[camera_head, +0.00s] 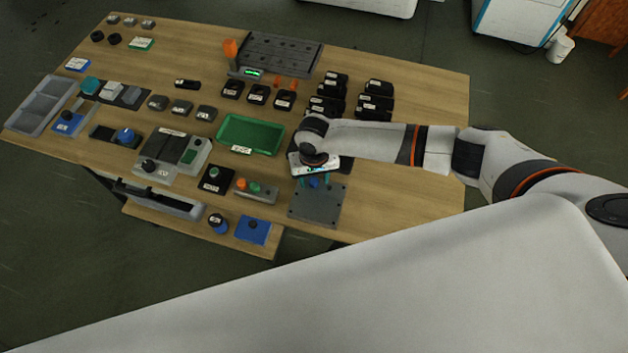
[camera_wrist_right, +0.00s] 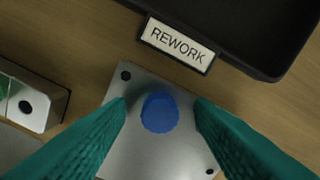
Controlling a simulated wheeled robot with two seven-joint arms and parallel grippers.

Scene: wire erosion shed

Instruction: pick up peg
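The blue peg (camera_wrist_right: 160,112) is seen from above in the right wrist view, over a grey square plate (camera_wrist_right: 137,150) with dark corner holes. How deep it sits in the plate cannot be told. In the head view the plate (camera_head: 318,207) lies near the table's front edge, and the peg (camera_head: 315,183) shows small under my right gripper (camera_head: 313,180). My right gripper's teal fingers (camera_wrist_right: 160,110) are open, one on each side of the peg, with visible gaps. My left gripper is not in view.
A black tray labelled REWORK (camera_wrist_right: 235,25) lies just beyond the plate. A switch box with orange and green buttons (camera_head: 256,190) stands to its left. A green tray (camera_head: 251,135) and several black blocks (camera_head: 376,105) lie farther back. The table's right side (camera_head: 400,195) is clear.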

